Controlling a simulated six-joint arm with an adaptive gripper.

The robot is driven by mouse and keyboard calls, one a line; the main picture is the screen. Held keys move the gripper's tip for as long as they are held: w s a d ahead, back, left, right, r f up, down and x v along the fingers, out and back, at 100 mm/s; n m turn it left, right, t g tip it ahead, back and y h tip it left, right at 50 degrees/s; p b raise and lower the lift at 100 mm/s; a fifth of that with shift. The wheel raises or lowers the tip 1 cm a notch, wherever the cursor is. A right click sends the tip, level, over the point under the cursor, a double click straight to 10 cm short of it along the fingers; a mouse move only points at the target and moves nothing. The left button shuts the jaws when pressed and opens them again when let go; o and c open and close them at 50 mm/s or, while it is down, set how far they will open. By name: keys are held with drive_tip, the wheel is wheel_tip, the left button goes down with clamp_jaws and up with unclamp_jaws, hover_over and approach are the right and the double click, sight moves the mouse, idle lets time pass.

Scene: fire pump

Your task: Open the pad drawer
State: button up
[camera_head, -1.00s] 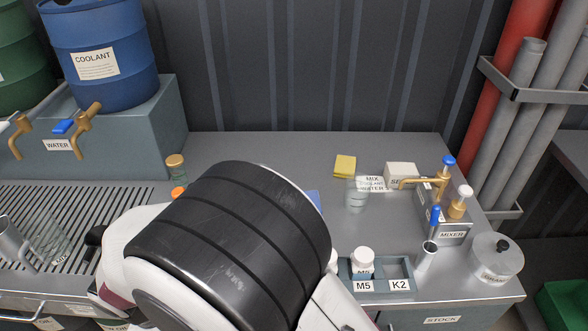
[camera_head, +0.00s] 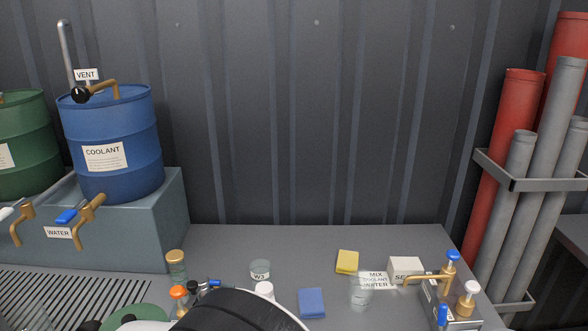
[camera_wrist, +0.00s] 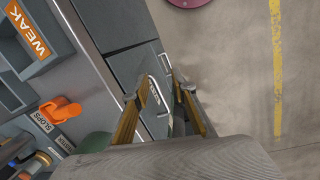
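In the wrist view, grey drawer fronts (camera_wrist: 128,62) of the bench run along the left of the floor, with pale bar handles. One handle (camera_wrist: 154,93) shows between the fingers of my gripper (camera_wrist: 154,88); another handle (camera_wrist: 166,63) is close to the far finger. My gripper is open, its two fingers apart and pointing towards the fronts. I cannot tell whether either finger touches a handle. No label naming the pad drawer is readable. In the head view the drawers and my gripper are out of sight; only part of my arm shows at the bottom.
The bench top holds a yellow pad (camera_head: 347,262), a blue pad (camera_head: 312,303), a glass (camera_head: 361,292) and brass mixer taps (camera_head: 447,279). A blue coolant drum (camera_head: 112,145) stands at the left. The floor (camera_wrist: 235,80) is clear at right.

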drive_tip(key=shift+w+d+r+m, duration=0.6)
drive_tip(key=shift+d+r+m, duration=0.5)
drive_tip(key=shift+d+r, duration=1.75)
drive_tip(key=w+a+f+n+t+y, duration=0.1)
drive_tip(key=a+f+n, duration=0.45)
drive_tip(key=a, duration=0.75)
drive_tip(key=shift+m, duration=0.55)
drive_tip(key=f, duration=0.3)
drive_tip(key=w+f, duration=0.1)
drive_tip(key=f, duration=0.5)
drive_tip(key=shift+w+f, duration=0.3)
drive_tip(key=shift+w, duration=0.1)
drive_tip(key=shift+s, duration=0.5)
drive_tip(key=shift+r, duration=0.15)
